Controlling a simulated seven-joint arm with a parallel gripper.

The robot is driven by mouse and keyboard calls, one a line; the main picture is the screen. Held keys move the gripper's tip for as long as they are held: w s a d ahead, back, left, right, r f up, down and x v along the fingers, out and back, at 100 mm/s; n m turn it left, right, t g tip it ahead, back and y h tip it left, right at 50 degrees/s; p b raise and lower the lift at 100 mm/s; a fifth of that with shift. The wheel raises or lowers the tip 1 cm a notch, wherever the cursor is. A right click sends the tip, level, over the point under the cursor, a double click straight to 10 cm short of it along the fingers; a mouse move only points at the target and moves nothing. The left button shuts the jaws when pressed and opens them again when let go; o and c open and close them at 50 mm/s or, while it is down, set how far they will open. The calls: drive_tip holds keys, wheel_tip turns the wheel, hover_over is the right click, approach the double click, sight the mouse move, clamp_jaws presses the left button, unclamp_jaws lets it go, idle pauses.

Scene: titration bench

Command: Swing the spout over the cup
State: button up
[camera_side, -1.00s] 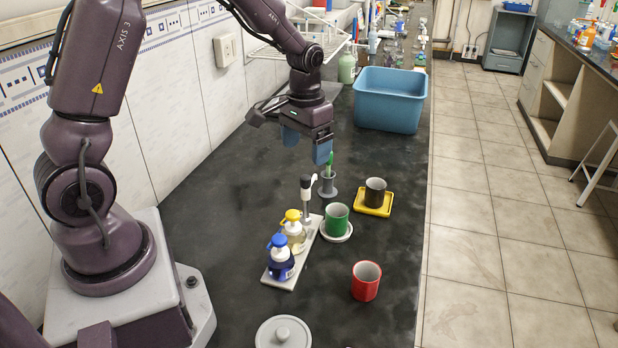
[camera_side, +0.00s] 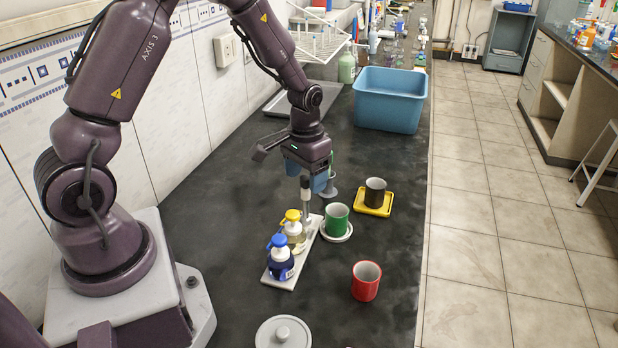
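A pump dispenser with a pale head and grey stem (camera_side: 306,200) stands at the far end of a light rack (camera_side: 285,279). Its spout is largely hidden by my gripper. Bottles with a yellow pump (camera_side: 293,228) and a blue pump (camera_side: 280,258) stand nearer on the rack. A green cup (camera_side: 338,220) sits on a white saucer to the right. A dark cup (camera_side: 375,191) sits on a yellow saucer, and a red cup (camera_side: 365,281) stands on the bench. My gripper (camera_side: 308,182) is low at the pale pump head, blue fingers apart; I cannot tell whether they touch it.
A grey holder (camera_side: 329,189) stands just behind my gripper, partly hidden. A blue bin (camera_side: 390,99) stands at the back. A grey lid with a knob (camera_side: 283,333) lies at the front. A tray (camera_side: 290,98) lies by the wall. The bench left of the rack is clear.

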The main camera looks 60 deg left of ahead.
drive_tip(key=c, duration=1)
drive_tip(key=shift+o, duration=0.2)
drive_tip(key=m, duration=1.2)
drive_tip(key=shift+m, duration=0.7)
drive_tip(key=m, duration=0.4)
drive_tip(key=shift+m, duration=0.3)
